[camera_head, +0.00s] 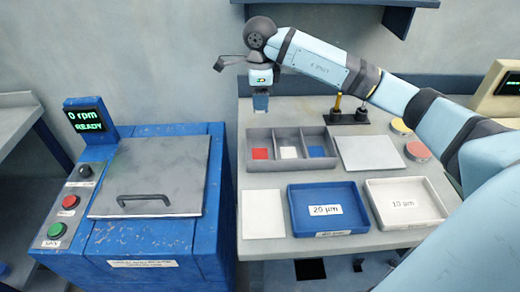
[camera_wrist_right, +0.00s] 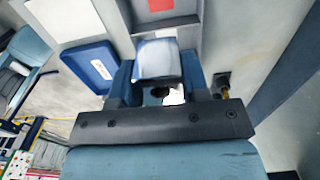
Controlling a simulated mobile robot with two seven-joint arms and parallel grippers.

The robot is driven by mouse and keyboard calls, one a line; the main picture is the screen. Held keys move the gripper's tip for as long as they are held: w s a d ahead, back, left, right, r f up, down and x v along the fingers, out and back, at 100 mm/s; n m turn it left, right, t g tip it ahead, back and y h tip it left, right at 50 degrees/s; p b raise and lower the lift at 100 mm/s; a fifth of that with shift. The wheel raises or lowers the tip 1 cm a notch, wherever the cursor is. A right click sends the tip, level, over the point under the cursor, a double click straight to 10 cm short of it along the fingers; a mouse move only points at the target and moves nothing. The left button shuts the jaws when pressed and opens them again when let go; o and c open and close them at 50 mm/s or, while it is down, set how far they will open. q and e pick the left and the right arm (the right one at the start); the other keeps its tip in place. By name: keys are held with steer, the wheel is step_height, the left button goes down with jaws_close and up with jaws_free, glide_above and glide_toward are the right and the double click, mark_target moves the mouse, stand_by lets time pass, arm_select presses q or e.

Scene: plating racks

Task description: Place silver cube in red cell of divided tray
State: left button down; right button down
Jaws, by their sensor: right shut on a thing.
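The grey divided tray (camera_head: 328,132) stands on the table with three cells, marked by a red square (camera_head: 260,154), a white square and a blue square from left to right. My right gripper (camera_head: 261,104) points down above the back of the red cell. In the right wrist view, this gripper (camera_wrist_right: 158,72) is shut on the silver cube (camera_wrist_right: 157,56), which sits between its two fingers. The cube is hard to tell from the fingers in the head view. A red patch (camera_wrist_right: 160,5) shows beyond the cube in the wrist view. My left gripper is not in view.
A blue 20 µm tray (camera_head: 292,212) and a white 10 µm tray (camera_head: 436,222) stand in front, beside a white plate (camera_head: 263,222). Another pale plate (camera_head: 369,153) lies right of the divided tray. A blue machine (camera_head: 165,245) with a closed lid stands left.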

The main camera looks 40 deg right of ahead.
mark_target(260, 154)
step_height(260, 154, down, 17)
steer(key=shift+r+p, duration=0.1)
steer(key=shift+p, duration=0.35)
steer(key=shift+f, duration=0.25)
steer(key=c, duration=0.6)
jaws_free()
steer(key=shift+r, duration=0.15)
